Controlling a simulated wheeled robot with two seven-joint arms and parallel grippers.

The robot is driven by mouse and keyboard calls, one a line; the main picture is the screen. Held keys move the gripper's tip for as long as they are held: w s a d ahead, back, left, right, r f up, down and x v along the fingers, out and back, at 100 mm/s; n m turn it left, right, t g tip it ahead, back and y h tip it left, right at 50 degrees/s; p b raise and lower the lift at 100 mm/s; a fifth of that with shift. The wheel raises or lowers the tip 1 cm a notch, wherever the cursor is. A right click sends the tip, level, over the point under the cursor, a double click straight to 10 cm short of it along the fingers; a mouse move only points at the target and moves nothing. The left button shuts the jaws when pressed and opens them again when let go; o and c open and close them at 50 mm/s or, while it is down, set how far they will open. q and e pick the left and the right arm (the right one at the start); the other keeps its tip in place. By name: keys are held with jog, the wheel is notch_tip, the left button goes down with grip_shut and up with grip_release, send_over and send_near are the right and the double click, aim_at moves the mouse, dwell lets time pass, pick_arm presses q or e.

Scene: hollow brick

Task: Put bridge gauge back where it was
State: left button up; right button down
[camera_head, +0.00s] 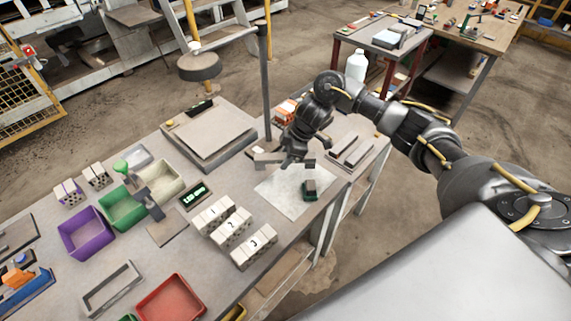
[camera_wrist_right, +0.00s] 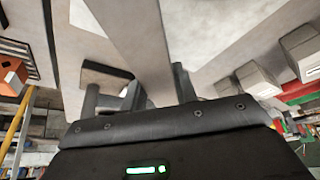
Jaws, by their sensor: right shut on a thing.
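My right gripper (camera_head: 293,163) is above the workbench near the white sheet (camera_head: 283,203). It is shut on a grey bar, which I take as the bridge gauge (camera_head: 268,158); its ends stick out on both sides of the jaws. In the right wrist view the gauge (camera_wrist_right: 135,40) runs away between the fingers of the right gripper (camera_wrist_right: 137,95). A small dark green block (camera_head: 310,189) lies on the sheet, below and right of the gripper. Whether the gauge touches anything below cannot be told. My left gripper is not in view.
Two grey bars (camera_head: 357,155) lie at the bench's right end. Several hollow bricks (camera_head: 254,246) stand left of the sheet, near a green display (camera_head: 195,195). A grey plate device (camera_head: 210,136) and an upright post (camera_head: 265,80) stand behind. Purple (camera_head: 86,233) and red (camera_head: 172,302) bins stand left.

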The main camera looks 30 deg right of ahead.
jog(key=shift+w+f, duration=0.15)
jog(key=shift+f, duration=0.05)
notch_tip(320, 180, down, 2)
jog(key=shift+f+p, duration=0.1)
jog(key=shift+p, duration=0.5)
jog(key=shift+f, duration=0.4)
jog(key=shift+f, duration=0.1)
jog(key=c, duration=1.1)
grip_release()
jog(key=shift+f, duration=0.1)
